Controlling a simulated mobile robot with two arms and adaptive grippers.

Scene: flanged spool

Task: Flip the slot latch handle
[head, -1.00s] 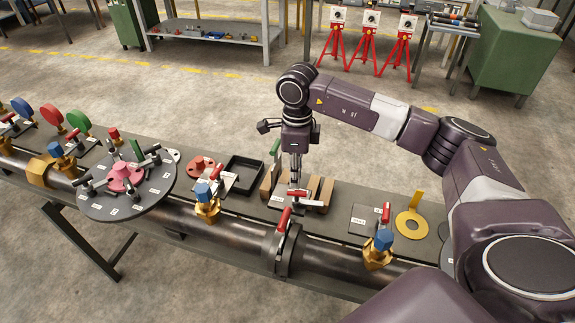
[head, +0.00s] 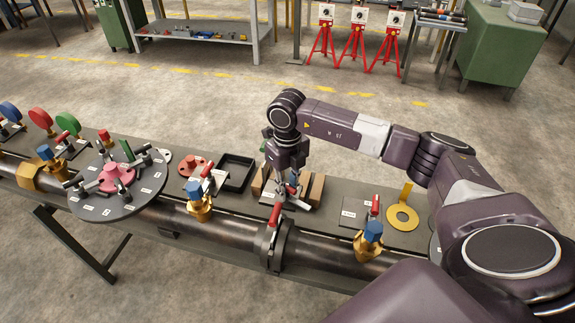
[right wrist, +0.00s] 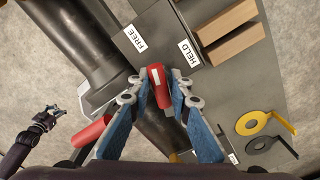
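The slot latch handle (right wrist: 160,88) is a red grip that shows between my right fingertips in the right wrist view. It stands over a dark plate (right wrist: 158,45) labelled FREE and HELD. My right gripper (right wrist: 160,92) has its blue-padded fingers close against both sides of the handle and looks shut on it. In the head view my right gripper (head: 289,193) is low over the bench, partly hiding the latch. A dark jointed part at the lower left of the right wrist view looks like my left gripper (right wrist: 42,122); its fingers are too small to read.
A pipe clamp with a red lever (head: 274,214) stands just in front. Wooden blocks (head: 316,189) are beside the latch and a black tray (head: 236,171) is to the left. A blue-capped brass valve (head: 370,238) and yellow ring (head: 402,217) are to the right.

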